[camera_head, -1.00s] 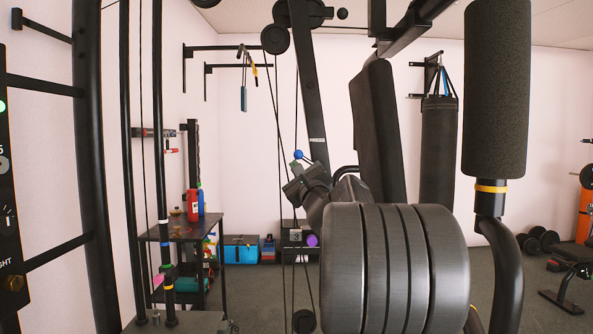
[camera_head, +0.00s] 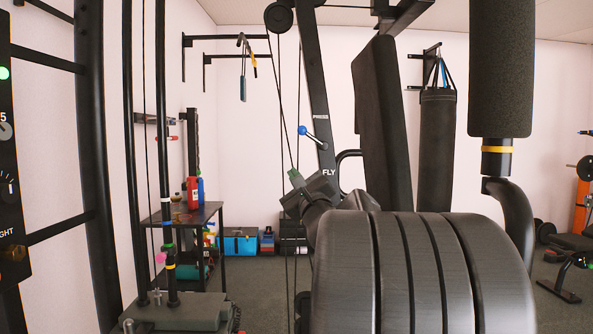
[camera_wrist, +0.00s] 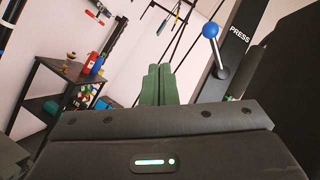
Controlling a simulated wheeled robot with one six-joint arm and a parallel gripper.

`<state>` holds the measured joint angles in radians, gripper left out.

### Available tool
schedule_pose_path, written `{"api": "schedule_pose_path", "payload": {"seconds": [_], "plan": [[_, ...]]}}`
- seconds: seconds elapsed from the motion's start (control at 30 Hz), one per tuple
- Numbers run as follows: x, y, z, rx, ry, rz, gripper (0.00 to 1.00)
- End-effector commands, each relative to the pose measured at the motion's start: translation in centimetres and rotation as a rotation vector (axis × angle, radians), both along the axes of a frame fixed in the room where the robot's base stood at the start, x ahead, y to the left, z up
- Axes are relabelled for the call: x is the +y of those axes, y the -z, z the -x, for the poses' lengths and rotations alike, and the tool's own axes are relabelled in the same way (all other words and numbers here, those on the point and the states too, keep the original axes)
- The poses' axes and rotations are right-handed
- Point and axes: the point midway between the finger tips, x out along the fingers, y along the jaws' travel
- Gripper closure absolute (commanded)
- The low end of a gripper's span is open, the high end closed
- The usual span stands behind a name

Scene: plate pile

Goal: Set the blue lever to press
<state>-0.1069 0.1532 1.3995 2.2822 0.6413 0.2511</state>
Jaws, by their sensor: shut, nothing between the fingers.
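The blue lever is a blue ball knob (camera_head: 303,130) on a short silver shaft, mounted on a dark slanted post (camera_head: 316,90). The post reads PRESS above the lever and FLY below it. The shaft points up and left from its pivot, between the two words. In the wrist view the blue knob (camera_wrist: 210,31) is at upper right, beside the word PRESS. My gripper (camera_head: 295,176) has green fingers, shut and empty, below and slightly left of the knob, apart from it. In the wrist view the shut fingers (camera_wrist: 160,84) are left of and below the knob.
Cables run down just left of the post. A padded backrest (camera_head: 380,120) stands right of it, and a foam roller (camera_head: 500,70) hangs at right. A black shelf (camera_head: 185,218) with bottles stands at left. A blue box (camera_head: 239,241) is on the floor behind.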

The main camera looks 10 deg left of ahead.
Motion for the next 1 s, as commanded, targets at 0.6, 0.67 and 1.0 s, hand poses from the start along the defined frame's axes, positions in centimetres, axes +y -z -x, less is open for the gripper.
{"api": "schedule_pose_path", "payload": {"seconds": [0.6,0.67,1.0], "plan": [[-0.4,1.1,2.0,0.000,0.001,0.001,1.00],[-0.3,1.1,1.9,0.000,0.001,0.001,1.00],[0.3,-1.2,-2.0,0.000,0.001,0.002,1.00]]}}
